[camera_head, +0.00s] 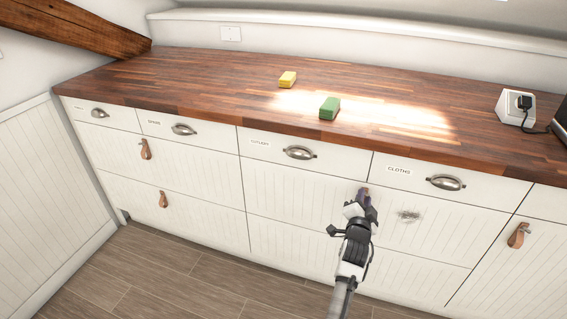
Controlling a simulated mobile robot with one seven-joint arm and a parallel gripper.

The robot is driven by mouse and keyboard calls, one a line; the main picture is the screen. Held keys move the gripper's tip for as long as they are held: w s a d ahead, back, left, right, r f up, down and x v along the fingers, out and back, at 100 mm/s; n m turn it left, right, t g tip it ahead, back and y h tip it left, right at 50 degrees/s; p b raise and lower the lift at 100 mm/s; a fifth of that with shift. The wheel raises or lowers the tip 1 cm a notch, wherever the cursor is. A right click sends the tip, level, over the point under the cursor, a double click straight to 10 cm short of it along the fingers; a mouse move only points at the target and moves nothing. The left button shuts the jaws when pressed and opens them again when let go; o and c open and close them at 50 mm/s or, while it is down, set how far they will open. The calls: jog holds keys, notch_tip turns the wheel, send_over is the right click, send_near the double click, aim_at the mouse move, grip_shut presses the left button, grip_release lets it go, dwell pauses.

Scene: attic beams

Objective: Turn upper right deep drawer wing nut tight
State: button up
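The upper right deep drawer (300,190) is a wide white grooved front below the drawers with cup handles, and it looks closed. A grey, scuffed-looking patch (409,215) marks its face right of my gripper. I cannot make out a wing nut; it may be hidden behind my gripper or too small to tell. My gripper (364,194) is in front of this drawer, left of the grey patch. A small dark brownish-purple shape shows at its fingertips, and I cannot tell whether it is held or part of the fingers. Contact with the drawer is unclear.
The wooden countertop (200,85) above holds a yellow sponge (287,79), a green sponge (329,108) and a white socket block (515,107) with a black plug. Cup handles (446,182) and leather pulls (518,235) stick out. The floor (170,265) at front left is clear.

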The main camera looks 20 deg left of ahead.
jog(key=n, duration=0.2)
jog(key=shift+d+n, duration=0.25)
jog(key=shift+n, duration=0.05)
jog(key=s+a+n+b, duration=0.15)
jog(key=s+n, duration=0.45)
jog(key=s, duration=0.8)
jog(key=s+a+r+n+t+y, duration=0.1)
jog(key=a+r+y, duration=0.2)
jog(key=a+r, duration=0.3)
jog(key=s+a+r+n+t+y+p, duration=0.1)
jog(key=s+a+r+n+y, duration=0.1)
jog(key=a+r, duration=0.4)
jog(key=s+a+r+n+t+y, duration=0.1)
jog(key=a+r+y, duration=0.3)
jog(key=r, duration=0.8)
jog(key=shift+s+a+r+t, duration=0.25)
jog(key=shift+a+t, duration=0.35)
jog(key=shift+a, duration=0.65)
jog(key=shift+f, duration=0.1)
